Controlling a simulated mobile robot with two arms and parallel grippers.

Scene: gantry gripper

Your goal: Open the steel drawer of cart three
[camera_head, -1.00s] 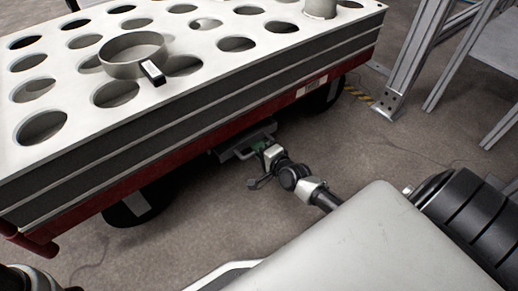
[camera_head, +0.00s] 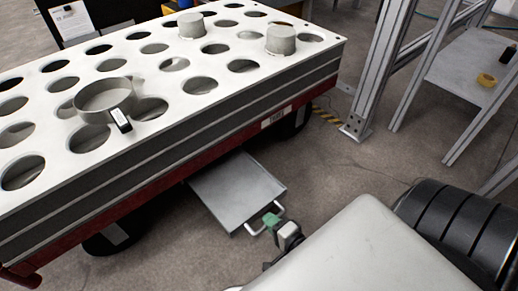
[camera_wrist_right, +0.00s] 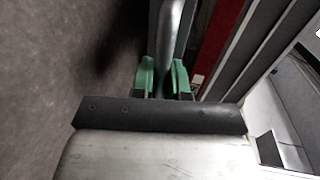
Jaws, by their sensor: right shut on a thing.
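The steel drawer (camera_head: 235,188) is pulled out from under the cart (camera_head: 200,148), its shallow tray showing in the head view. A light bar handle (camera_head: 262,222) is on its front edge. My right gripper (camera_head: 271,219), with green fingertips, is shut on the handle. In the right wrist view, the green fingers (camera_wrist_right: 166,76) stand on both sides of the handle bar (camera_wrist_right: 172,35). The cart has a white top with round holes, dark sides and a red lower frame. A small label (camera_head: 276,116) is on its side; its text is too small to read. My left gripper is not in view.
A grey ring with a tab (camera_head: 103,97) and two grey cylinders (camera_head: 281,40) sit on the cart top. An aluminium frame (camera_head: 375,80) and a shelf with a yellow roll (camera_head: 486,80) stand at the right. Bare floor lies right of the drawer.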

